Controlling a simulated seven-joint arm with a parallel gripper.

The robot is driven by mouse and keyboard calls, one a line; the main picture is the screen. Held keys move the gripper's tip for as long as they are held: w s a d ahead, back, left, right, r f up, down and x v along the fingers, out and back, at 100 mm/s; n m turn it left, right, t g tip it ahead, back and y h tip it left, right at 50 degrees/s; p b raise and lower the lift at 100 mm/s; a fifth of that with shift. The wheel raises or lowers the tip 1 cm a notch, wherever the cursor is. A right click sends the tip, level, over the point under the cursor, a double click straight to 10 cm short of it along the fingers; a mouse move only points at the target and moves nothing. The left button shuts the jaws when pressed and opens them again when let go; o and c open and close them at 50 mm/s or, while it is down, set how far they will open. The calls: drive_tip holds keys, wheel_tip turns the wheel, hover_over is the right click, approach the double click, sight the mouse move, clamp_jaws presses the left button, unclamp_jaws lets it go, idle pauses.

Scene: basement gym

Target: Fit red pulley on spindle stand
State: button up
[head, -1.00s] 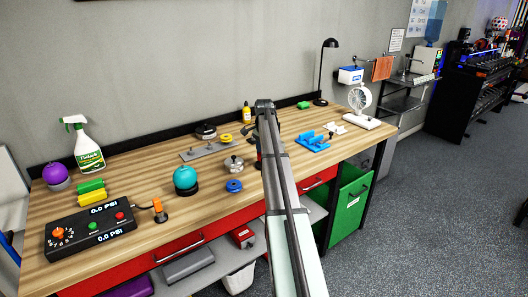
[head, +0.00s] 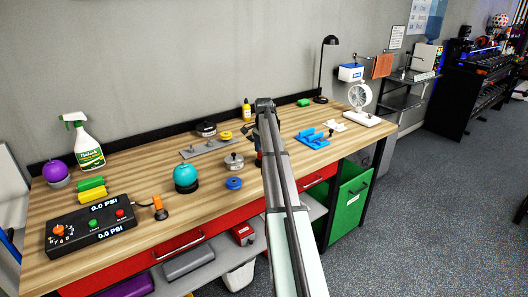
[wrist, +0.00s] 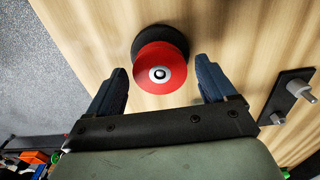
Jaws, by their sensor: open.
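The red pulley (wrist: 160,72), with a pale metal hub and a dark centre, sits on a round black base (wrist: 179,40) in the wrist view. My gripper (wrist: 161,66) is open, with one dark finger on each side of the pulley and visible gaps to both. A dark plate with grey pegs (wrist: 291,92), apparently part of the spindle stand, shows at the right edge. In the head view the spindle stand (head: 207,147) is a long grey plate with upright pegs on the bench. My arm hides most of the gripper and pulley there.
A grey round part (head: 234,162), a blue ring (head: 234,183) and a teal ball (head: 186,176) stand left of my arm. A yellow ring (head: 225,135) is by the stand. Bare wood lies in front of the stand.

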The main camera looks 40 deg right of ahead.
wheel_tip(320, 180, up, 14)
drive_tip(key=shift+f, duration=0.15)
idle(0.4)
idle(0.4)
